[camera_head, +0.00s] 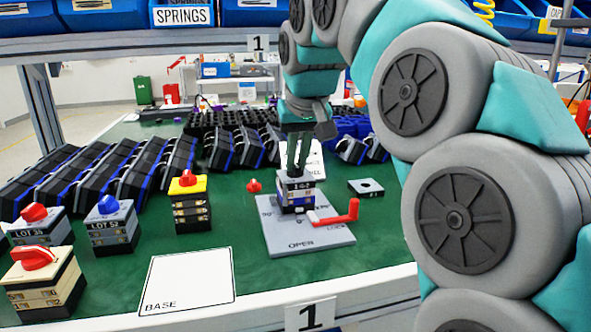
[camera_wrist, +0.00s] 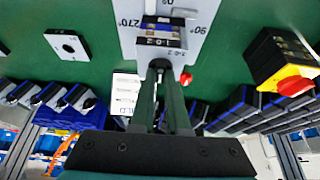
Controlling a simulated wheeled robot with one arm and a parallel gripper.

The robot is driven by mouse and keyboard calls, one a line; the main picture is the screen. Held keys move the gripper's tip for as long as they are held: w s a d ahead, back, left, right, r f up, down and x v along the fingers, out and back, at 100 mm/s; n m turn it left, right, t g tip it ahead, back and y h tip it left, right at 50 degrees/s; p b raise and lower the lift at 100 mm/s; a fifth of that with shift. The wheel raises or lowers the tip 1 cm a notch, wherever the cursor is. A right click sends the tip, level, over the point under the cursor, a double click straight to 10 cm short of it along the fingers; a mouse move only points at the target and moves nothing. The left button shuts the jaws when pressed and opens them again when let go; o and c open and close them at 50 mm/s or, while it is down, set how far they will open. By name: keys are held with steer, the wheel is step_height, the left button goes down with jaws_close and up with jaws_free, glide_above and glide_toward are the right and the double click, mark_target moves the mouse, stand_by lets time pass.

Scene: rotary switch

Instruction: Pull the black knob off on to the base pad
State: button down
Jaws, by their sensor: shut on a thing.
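My gripper (camera_head: 296,172) points down over the switch body (camera_head: 296,194), which stands on a grey fixture plate (camera_head: 300,239) marked OPEN and LOCK. In the wrist view my gripper (camera_wrist: 160,76) has its fingertips closed around the small black knob (camera_wrist: 159,64) at the edge of the switch body (camera_wrist: 160,42). The knob appears to be at the switch's top; whether it is still fully seated I cannot tell. The fingers mostly hide it in the head view. The white base pad (camera_head: 187,281), marked BASE, lies bare on the green table at the front left.
A red lever (camera_head: 335,214) sticks out at the fixture's right. A red knob (camera_head: 254,185) and a grey plate with a hole (camera_head: 366,187) lie nearby. Several switches, including a yellow-topped one (camera_head: 188,203), stand left.

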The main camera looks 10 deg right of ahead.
mark_target(297, 166)
steer(key=shift+r, duration=0.1)
stand_by(0.6)
steer(key=shift+r+p, duration=2)
steer(key=shift+r, duration=0.95)
steer(key=shift+r+p, duration=0.35)
steer(key=shift+r, duration=1)
steer(key=shift+f, duration=0.1)
